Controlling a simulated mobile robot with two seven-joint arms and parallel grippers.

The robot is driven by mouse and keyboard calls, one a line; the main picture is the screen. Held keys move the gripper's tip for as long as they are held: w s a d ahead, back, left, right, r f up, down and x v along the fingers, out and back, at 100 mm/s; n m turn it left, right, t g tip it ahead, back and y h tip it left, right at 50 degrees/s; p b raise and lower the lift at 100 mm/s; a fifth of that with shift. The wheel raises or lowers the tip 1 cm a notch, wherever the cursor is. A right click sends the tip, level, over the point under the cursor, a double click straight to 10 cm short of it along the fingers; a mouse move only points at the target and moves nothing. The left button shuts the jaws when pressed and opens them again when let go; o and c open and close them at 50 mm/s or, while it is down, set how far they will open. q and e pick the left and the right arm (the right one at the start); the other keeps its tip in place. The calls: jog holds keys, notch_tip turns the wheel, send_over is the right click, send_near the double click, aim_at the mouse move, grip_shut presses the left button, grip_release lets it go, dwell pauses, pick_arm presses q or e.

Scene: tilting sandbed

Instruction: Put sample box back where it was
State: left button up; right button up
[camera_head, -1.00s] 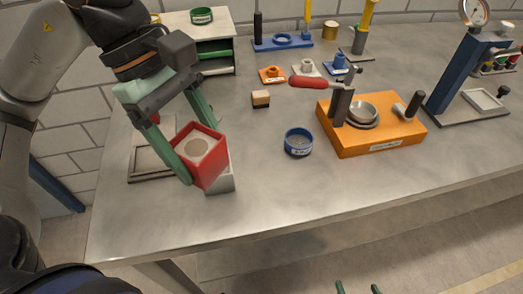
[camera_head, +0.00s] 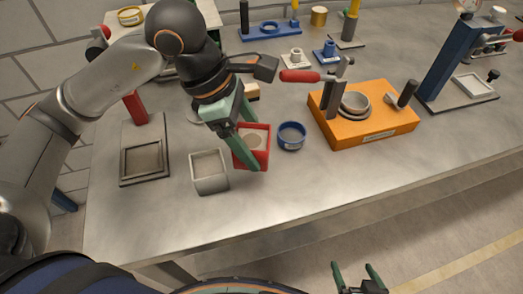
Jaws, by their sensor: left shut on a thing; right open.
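The red sample box (camera_head: 265,158) has an open top with greyish sand-like material inside. My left gripper (camera_head: 252,146) is shut on it, with green fingers on its sides. The box is right of the grey open box (camera_head: 209,172) and close to the left of the blue ring-shaped cup (camera_head: 291,136). I cannot tell whether its underside touches the table. My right gripper (camera_head: 358,278) is open and empty at the bottom edge, in front of the table.
A grey framed plate (camera_head: 143,158) with a red post lies at the left. An orange block (camera_head: 365,122) with a metal bowl and red-handled lever stands to the right. A blue stand (camera_head: 449,68) is further right. The table's front strip (camera_head: 330,180) is bare.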

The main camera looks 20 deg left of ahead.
pick_arm(q)
jog(key=shift+w+d+f, duration=0.35)
jog(key=shift+w+f, duration=0.1)
jog(key=shift+f, duration=0.15)
jog(key=f, duration=0.3)
jog(key=shift+w+d+f, duration=0.1)
jog(key=shift+w+d, duration=0.15)
jog(key=shift+w, duration=0.05)
jog(key=shift+f, duration=0.4)
jog(key=shift+f, duration=0.15)
jog(key=shift+f, duration=0.15)
jog(key=o, duration=1.6)
jog(key=shift+c, duration=0.2)
jog(key=shift+r, duration=0.2)
